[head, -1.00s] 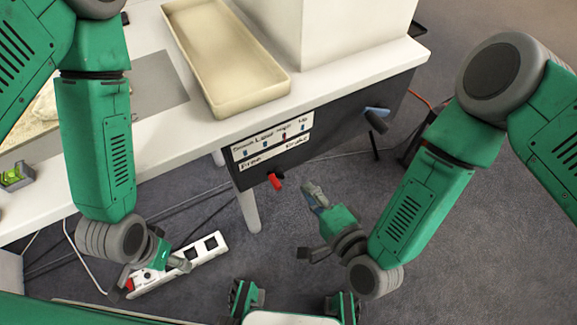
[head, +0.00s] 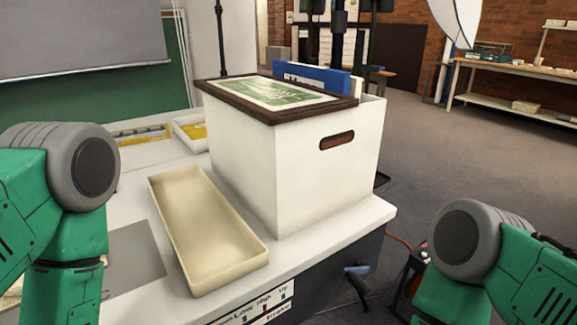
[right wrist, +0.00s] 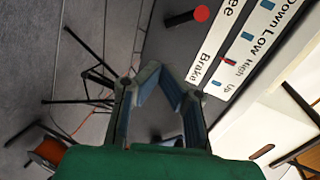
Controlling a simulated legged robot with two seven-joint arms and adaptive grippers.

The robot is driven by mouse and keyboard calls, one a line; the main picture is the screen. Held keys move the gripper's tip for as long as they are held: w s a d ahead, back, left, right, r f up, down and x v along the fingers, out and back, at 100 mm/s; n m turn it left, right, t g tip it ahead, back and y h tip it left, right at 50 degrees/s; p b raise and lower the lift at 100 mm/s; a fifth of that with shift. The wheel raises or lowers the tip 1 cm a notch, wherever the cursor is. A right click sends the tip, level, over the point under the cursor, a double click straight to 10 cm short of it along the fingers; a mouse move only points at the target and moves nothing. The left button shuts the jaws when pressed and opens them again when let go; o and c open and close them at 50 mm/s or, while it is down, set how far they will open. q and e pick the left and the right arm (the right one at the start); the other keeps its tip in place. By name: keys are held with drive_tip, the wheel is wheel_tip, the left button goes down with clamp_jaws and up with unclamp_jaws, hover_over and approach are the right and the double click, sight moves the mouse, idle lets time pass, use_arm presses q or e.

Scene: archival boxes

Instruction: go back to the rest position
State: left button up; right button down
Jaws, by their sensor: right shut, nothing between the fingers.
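My right gripper (right wrist: 157,75) shows in the right wrist view, with its fingertips together and nothing between them. It hangs in front of the dark side panel of the table (right wrist: 175,45), with the red-ended lever (right wrist: 201,13) beyond the fingertips. Touch between them cannot be told. My left gripper is out of view.
A white lidded box (head: 243,160) stands on the white table (head: 300,262), beside an empty cream tray (head: 205,235). A label strip (right wrist: 240,50) marks the panel. Open floor (head: 450,150) lies to the right, with a tripod (right wrist: 100,75) nearby.

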drive_tip(key=s+d+n+g+h+p, duration=0.2)
drive_tip(key=s+d, duration=0.3)
drive_tip(key=d, duration=0.3)
drive_tip(key=s+d+r+n+g+h+p, duration=0.1)
drive_tip(key=s+d+n+g+h, duration=0.3)
drive_tip(key=d, duration=0.5)
drive_tip(key=s+d+n+g+h+p, duration=0.3)
drive_tip(key=s+d+n+g, duration=0.1)
drive_tip(key=d, duration=0.4)
drive_tip(key=s+g, duration=0.1)
drive_tip(key=s, duration=0.1)
drive_tip(key=shift+s+d+r, duration=0.3)
drive_tip(key=shift+s+d, duration=0.05)
drive_tip(key=shift+d, duration=0.05)
drive_tip(key=shift+w, duration=0.15)
